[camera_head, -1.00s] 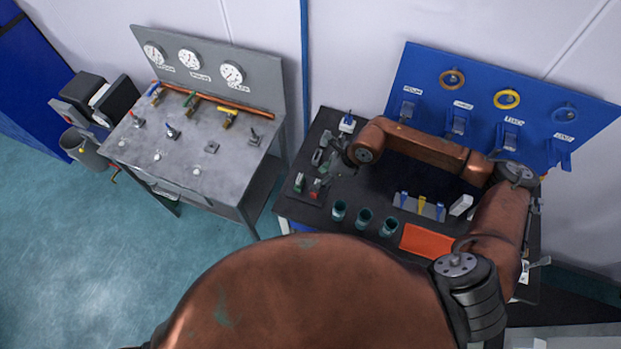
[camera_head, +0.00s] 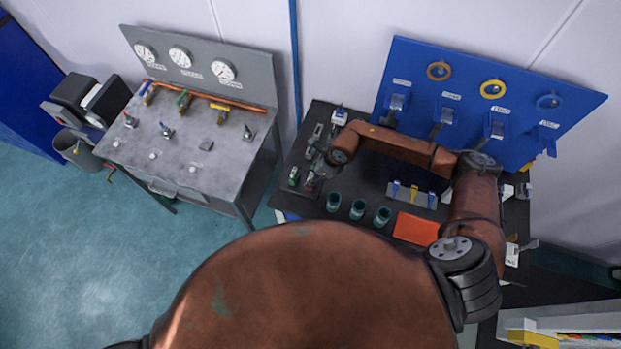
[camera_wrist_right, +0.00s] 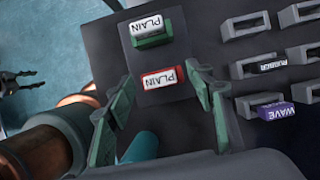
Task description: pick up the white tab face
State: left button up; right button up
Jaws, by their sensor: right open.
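Two blocks with white faces marked PLAIN lie on the dark table in the right wrist view: one with a green body (camera_wrist_right: 151,28) and one with a red body (camera_wrist_right: 162,78). I cannot tell which is the white tab face. My right gripper (camera_wrist_right: 160,76) is open, its two fingers on either side of the red-bodied block, apart from it. In the head view my right gripper (camera_head: 318,169) is over the table's left part, beside the green block (camera_head: 294,177), and largely hides the red one. A dark two-fingered shape, perhaps my left gripper (camera_wrist_right: 18,82), shows at the wrist view's left edge.
Grey holders (camera_wrist_right: 245,25) stand close to the right of the fingers, with a purple WAVE block (camera_wrist_right: 276,112) there. Teal cups (camera_head: 357,209), an orange mat (camera_head: 416,229) and a rack of blue and yellow pieces (camera_head: 411,194) are nearby. A blue panel (camera_head: 470,75) stands behind.

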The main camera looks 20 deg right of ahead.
jog(key=shift+c, duration=0.6)
jog(key=c, duration=1.1)
jog(key=shift+r, duration=0.15)
